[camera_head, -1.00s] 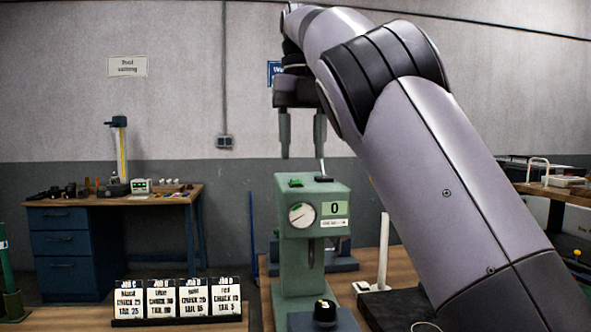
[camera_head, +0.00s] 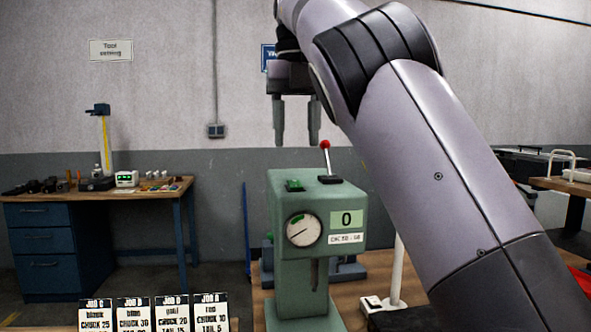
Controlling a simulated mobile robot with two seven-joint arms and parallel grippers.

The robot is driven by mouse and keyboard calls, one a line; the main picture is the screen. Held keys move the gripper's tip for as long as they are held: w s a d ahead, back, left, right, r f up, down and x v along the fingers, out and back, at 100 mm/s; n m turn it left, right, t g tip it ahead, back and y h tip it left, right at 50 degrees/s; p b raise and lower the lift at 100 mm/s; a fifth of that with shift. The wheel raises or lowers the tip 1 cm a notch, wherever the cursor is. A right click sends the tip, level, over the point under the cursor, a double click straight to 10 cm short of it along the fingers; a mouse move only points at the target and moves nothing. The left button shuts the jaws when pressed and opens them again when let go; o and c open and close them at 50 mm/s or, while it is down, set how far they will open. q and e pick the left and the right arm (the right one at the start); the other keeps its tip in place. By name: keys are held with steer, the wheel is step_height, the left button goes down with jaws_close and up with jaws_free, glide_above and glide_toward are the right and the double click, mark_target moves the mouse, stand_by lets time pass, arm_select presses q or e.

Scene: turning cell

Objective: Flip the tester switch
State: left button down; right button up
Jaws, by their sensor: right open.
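The green tester (camera_head: 318,263) stands upright on the wooden bench, with a round dial and a display reading 0. Its switch lever (camera_head: 326,160) with a red ball knob rises from a dark base on the tester's top right and leans slightly left. A small green part (camera_head: 294,185) sits on the top left. My right gripper (camera_head: 297,142) is open and empty, fingers pointing down, above the tester in the picture; the red knob shows just right of its fingertips. I cannot tell the depth gap between them. My left gripper is not in view.
Job cards (camera_head: 150,313) stand at the front left. A white post (camera_head: 397,265) stands right of the tester. A blue desk (camera_head: 45,245) with tools is at the back left. Another bench (camera_head: 567,185) is at the right. My right arm covers much of the right side.

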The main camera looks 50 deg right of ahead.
mark_target(296, 187)
steer(key=shift+a+f, duration=0.1)
steer(key=shift+f, duration=1)
steer(key=shift+f, duration=2.4)
